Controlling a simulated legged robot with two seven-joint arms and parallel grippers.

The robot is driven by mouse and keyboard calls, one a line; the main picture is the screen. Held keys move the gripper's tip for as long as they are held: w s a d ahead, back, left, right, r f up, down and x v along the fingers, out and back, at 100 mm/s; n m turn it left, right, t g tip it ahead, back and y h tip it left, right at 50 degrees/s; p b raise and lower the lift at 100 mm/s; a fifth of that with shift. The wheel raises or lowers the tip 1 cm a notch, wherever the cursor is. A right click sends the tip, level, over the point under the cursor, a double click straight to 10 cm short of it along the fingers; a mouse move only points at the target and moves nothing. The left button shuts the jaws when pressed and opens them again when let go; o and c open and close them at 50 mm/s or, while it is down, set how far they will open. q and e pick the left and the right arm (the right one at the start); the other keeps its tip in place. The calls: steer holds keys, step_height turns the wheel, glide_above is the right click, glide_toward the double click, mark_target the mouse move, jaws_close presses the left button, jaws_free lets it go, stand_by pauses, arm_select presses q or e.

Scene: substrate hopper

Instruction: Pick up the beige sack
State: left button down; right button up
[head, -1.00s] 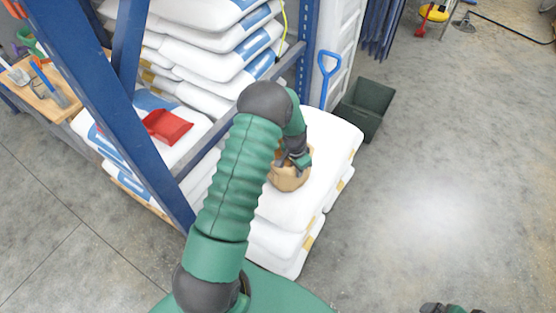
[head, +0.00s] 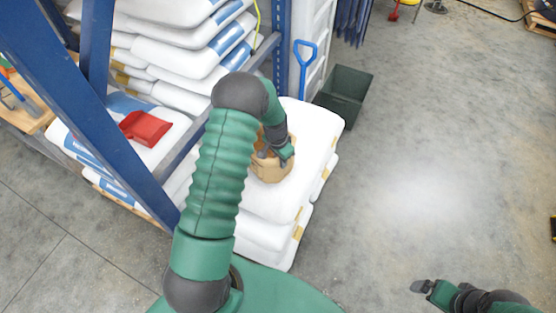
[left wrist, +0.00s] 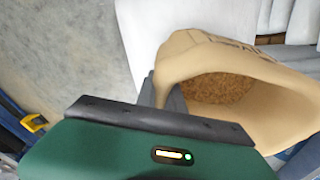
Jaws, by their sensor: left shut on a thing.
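The beige sack (head: 268,174) stands on the top white bag of a stack, open at the top. In the left wrist view the sack (left wrist: 270,118) shows its open mouth with brown granules inside. My left gripper (head: 279,153) is shut on the sack's rim; in the left wrist view a dark finger (left wrist: 175,100) lies against the rim. I cannot tell whether the sack's base touches the white bag. My right gripper (head: 421,287) is at the lower right, far from the sack; its opening is unclear.
The stack of white bags (head: 310,140) is beside a blue rack post (head: 120,150). A dark green bin (head: 345,95) and blue-handled shovel (head: 304,65) stand behind.

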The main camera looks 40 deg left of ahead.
arm_select(q)
step_height(320, 180, up, 3)
steer(key=shift+s+d+f, duration=0.1)
steer(key=shift+s, duration=0.05)
steer(key=s+d+r, duration=0.1)
steer(key=s+d, duration=0.8)
steer(key=s, duration=0.3)
steer(key=shift+s+d+r+b, duration=0.15)
steer(key=shift+s+r+b, duration=0.1)
steer(key=shift+b, duration=0.1)
